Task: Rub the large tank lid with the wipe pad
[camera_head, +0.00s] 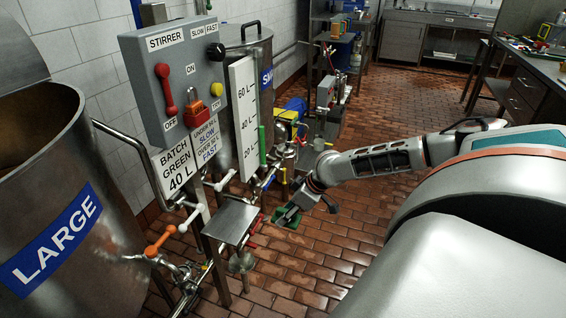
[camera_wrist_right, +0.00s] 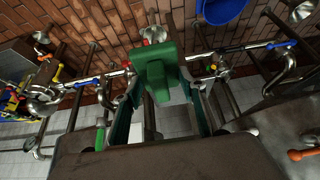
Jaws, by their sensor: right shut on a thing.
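The large tank (camera_head: 60,215), a steel cylinder with a blue LARGE label, stands at the left of the head view. Its top is open to a brown inside. A grey metal piece (camera_head: 18,50), seemingly its raised lid, rises behind the rim and is cut off by the picture edge. My right gripper (camera_head: 297,208) is low in the middle, well right of this tank. It is shut on the green wipe pad (camera_head: 284,219). In the wrist view the pad (camera_wrist_right: 158,72) sits between the fingertips. My left gripper is out of view.
The stirrer control box (camera_head: 178,80) and batch sign (camera_head: 183,172) stand between the large tank and my arm. A small grey shelf (camera_head: 231,220) and pipes with coloured valve handles lie left of the gripper. The small tank (camera_head: 246,45) is behind. Open tiled floor (camera_head: 345,240) lies to the right.

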